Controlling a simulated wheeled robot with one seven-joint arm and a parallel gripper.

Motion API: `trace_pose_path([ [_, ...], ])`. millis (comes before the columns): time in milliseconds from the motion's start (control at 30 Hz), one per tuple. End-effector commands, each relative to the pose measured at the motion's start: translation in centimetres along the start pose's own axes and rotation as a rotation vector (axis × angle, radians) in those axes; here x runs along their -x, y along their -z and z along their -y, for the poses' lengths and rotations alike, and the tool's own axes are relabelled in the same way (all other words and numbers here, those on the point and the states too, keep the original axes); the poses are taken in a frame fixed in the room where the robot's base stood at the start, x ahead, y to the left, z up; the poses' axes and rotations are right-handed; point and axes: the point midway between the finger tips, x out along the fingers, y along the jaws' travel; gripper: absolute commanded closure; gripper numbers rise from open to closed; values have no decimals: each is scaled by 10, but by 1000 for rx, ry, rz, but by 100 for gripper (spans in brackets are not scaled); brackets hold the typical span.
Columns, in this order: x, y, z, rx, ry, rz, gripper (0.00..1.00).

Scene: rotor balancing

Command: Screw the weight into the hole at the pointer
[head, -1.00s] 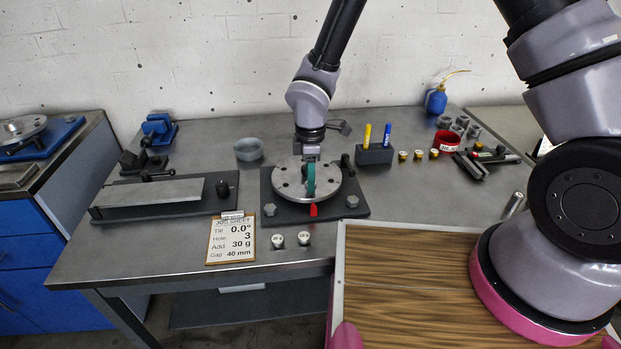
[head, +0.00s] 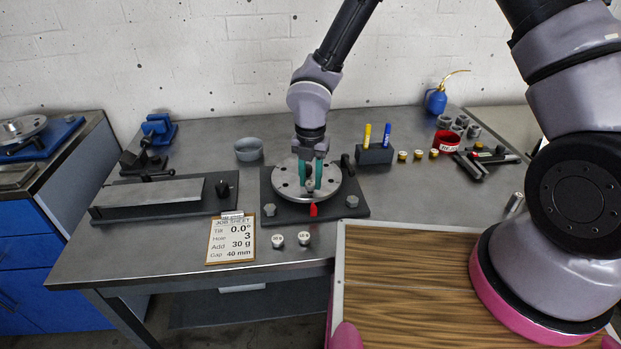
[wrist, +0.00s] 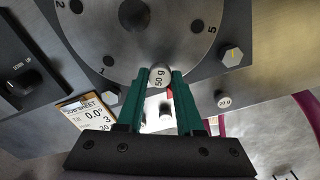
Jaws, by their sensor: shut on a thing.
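The round metal rotor (head: 287,190) lies level on a dark base plate, with numbered holes; 1, 2 and 5 show in the wrist view (wrist: 185,35). The red pointer (head: 313,210) stands at its front edge. My gripper (head: 309,188) points down over the rotor's near rim, just behind the pointer. Its green fingers are shut on a small silver weight (wrist: 160,76), upright between the tips. The weight's label looks like 50 g or 30 g. It hides the hole at the pointer, and I cannot tell how deep it sits.
Two loose weights (head: 277,240) stand in front of the base, beside the job sheet (head: 231,240), which reads hole 3, add 30 g. A marker block (head: 375,154) is at the right and a grey bowl (head: 249,150) at the back left.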

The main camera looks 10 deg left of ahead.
Motion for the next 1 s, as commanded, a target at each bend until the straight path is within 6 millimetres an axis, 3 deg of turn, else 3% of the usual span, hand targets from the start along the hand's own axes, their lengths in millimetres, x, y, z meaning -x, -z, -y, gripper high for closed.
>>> trace_pose_path([
  [1000, 0, -1, 0, 1540, -1, 0, 100],
])
